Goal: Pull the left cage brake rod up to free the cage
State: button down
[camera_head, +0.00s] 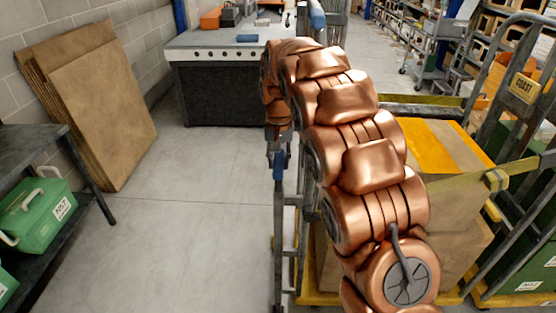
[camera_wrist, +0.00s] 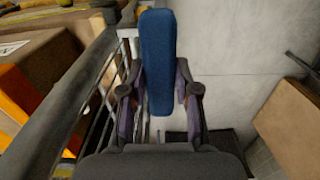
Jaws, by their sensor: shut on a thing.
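The brake rod's blue grip (camera_head: 279,172) is upright at the left side of the cage (camera_head: 288,240). In the wrist view the blue grip (camera_wrist: 158,55) stands between the fingers of my gripper (camera_wrist: 158,98). My gripper is shut on it; in the head view the gripper (camera_head: 279,150) hangs from the copper arm onto the rod's top. The lower rod is hard to tell from the cage's grey bars. My arm hides much of the cage's near left side. The cage holds cardboard boxes (camera_head: 455,205) and has a yellow base (camera_head: 325,298).
A workbench (camera_head: 215,48) with a dark front stands ahead. Cardboard sheets (camera_head: 105,120) lean on the left wall. A dark shelf (camera_head: 45,145) at left holds green cases (camera_head: 40,215). Another cage (camera_head: 525,90) stands at right. The floor (camera_head: 190,220) left of the cage is clear.

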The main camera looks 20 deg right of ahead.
dwell(0.3)
jog(key=shift+w+r, duration=0.1)
jog(key=shift+r, duration=3)
jog(key=c, duration=1)
grip_release()
jog(key=shift+c, duration=0.2)
jog(key=shift+o, duration=1)
jog(key=shift+f, duration=0.1)
notch_tip(320, 180, up, 8)
jog(key=shift+f, duration=0.2)
